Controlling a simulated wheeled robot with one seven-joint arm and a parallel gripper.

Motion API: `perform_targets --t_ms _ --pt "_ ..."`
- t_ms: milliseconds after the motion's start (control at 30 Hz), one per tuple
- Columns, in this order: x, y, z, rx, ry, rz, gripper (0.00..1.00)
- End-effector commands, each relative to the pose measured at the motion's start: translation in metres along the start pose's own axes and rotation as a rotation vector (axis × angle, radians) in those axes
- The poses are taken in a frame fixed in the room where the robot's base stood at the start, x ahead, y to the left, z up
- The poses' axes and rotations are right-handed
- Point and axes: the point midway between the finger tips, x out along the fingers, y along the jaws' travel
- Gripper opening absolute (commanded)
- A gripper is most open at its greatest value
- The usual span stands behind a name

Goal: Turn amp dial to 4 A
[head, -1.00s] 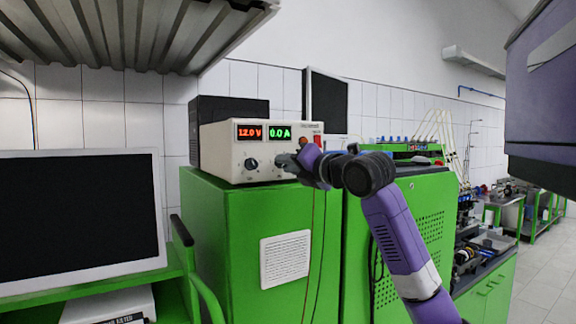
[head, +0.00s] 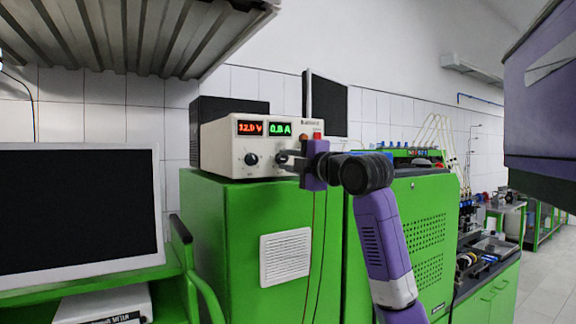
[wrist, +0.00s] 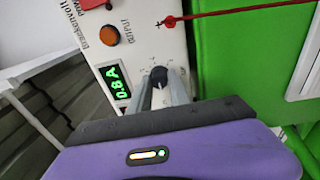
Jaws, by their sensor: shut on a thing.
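The beige power supply (head: 222,150) stands on the green cabinet. Its red display (head: 250,128) reads about 12.0 V and its green display (head: 280,129) reads 0.8 A. The amp dial (wrist: 159,76) is a dark knob with a marked scale. My gripper (head: 284,157) is shut on the amp dial, with one finger on each side of it in the wrist view.
An orange button (wrist: 109,35) sits beside the output label on the panel. A red cable (wrist: 225,12) leaves the panel and runs down past the green cabinet (head: 225,225). A dark monitor (head: 75,210) stands at the left.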

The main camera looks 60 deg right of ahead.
Motion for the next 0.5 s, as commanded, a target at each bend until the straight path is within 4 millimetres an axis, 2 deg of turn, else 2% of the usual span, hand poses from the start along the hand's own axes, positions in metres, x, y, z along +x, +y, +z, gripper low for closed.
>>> perform_targets --t_ms 500 --pt "0.0001 -0.0015 -0.0009 0.491 -0.036 0.033 0.0"
